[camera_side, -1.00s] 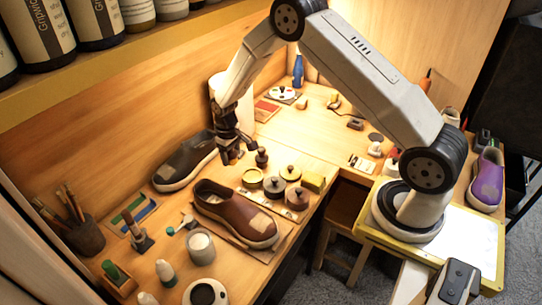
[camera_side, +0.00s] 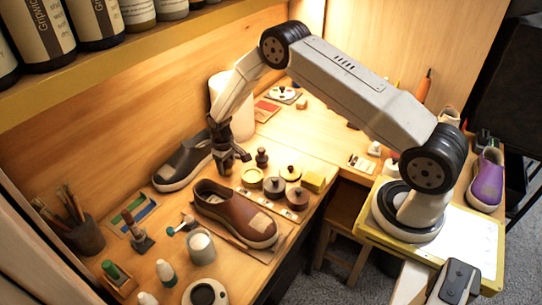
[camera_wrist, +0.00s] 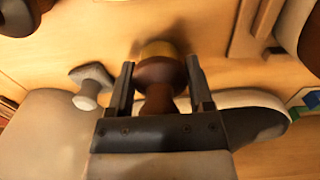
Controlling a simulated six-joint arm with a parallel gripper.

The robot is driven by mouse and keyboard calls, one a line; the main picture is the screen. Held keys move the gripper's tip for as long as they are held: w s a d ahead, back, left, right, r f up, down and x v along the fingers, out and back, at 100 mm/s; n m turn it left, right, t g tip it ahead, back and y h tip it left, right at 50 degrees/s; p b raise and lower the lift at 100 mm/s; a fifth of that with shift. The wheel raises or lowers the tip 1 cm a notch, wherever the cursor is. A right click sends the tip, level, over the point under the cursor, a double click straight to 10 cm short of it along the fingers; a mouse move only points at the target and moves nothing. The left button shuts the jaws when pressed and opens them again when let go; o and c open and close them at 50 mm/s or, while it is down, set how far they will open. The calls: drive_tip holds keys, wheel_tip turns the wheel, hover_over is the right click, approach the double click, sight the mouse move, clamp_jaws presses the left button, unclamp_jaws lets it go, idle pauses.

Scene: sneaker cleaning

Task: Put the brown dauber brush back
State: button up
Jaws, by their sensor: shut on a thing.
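My gripper (camera_wrist: 160,95) is shut on the brown dauber brush (camera_wrist: 160,75), which has a rounded brown handle and a yellowish band at its far end. In the side view my gripper (camera_side: 233,163) is low over the bench, between the dark grey shoe (camera_side: 184,165) and the round tins (camera_side: 274,186). The brush is mostly hidden there by the fingers. I cannot tell whether its far end touches the bench. Another small, dark knobbed dauber (camera_side: 262,158) stands just right of my gripper; a grey knobbed piece (camera_wrist: 92,85) shows left of my fingers in the wrist view.
The brown shoe (camera_side: 235,210) lies on a board close in front of my gripper. A white cylinder (camera_side: 238,105) stands behind it. A cup (camera_side: 201,246) and bottles stand at the front left.

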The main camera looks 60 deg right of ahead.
drive_tip(key=shift+f, duration=0.25)
drive_tip(key=shift+f, duration=0.15)
drive_tip(key=o, duration=1.1)
wheel_tip(320, 180, up, 12)
drive_tip(key=shift+a+r, duration=0.1)
idle(0.6)
